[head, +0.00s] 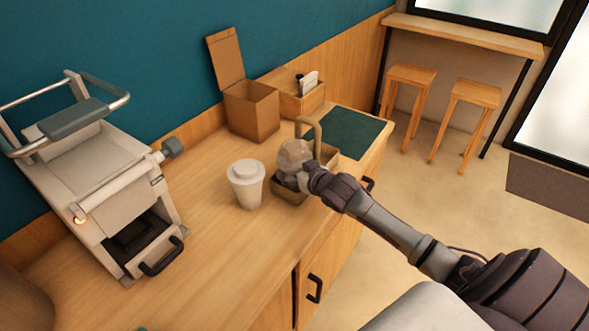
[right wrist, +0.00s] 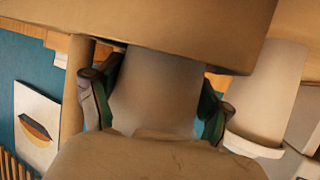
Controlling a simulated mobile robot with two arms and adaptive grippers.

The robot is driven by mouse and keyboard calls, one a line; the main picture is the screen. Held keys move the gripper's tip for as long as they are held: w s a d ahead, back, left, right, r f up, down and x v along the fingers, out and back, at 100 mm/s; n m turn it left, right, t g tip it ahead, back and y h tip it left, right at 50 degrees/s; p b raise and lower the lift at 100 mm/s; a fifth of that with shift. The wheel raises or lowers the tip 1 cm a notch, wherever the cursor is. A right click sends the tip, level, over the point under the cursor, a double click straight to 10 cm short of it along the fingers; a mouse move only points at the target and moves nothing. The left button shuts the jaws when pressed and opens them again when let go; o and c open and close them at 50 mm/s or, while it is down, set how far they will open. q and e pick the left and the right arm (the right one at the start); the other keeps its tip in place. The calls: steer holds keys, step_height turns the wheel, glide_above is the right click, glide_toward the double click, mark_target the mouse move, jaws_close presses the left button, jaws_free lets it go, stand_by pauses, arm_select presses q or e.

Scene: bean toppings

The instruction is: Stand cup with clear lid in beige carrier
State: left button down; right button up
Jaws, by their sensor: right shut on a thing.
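The cup with the clear domed lid (head: 294,153) is upright at the beige carrier (head: 289,191), over its near-left part. My right gripper (head: 305,178) is shut on this cup from the right. In the right wrist view, the fingers (right wrist: 155,100) sit on both sides of the pale cup body (right wrist: 155,85). A carrier wall (right wrist: 170,28) crosses the top of that view and hides the cup's base. I cannot tell whether the base touches the carrier's floor. The carrier's arched handle (head: 311,125) rises behind the cup. My left gripper is not in view.
A white lidded cup (head: 246,184) stands on the counter just left of the carrier. An open cardboard box (head: 251,108) and a wooden holder (head: 301,96) stand behind. A machine (head: 105,180) is at left. A dark green mat (head: 343,133) lies right of the carrier.

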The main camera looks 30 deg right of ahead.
steer(key=o, duration=0.5)
steer(key=shift+o, duration=0.2)
steer(key=v, duration=1.2)
steer(key=shift+b, duration=0.35)
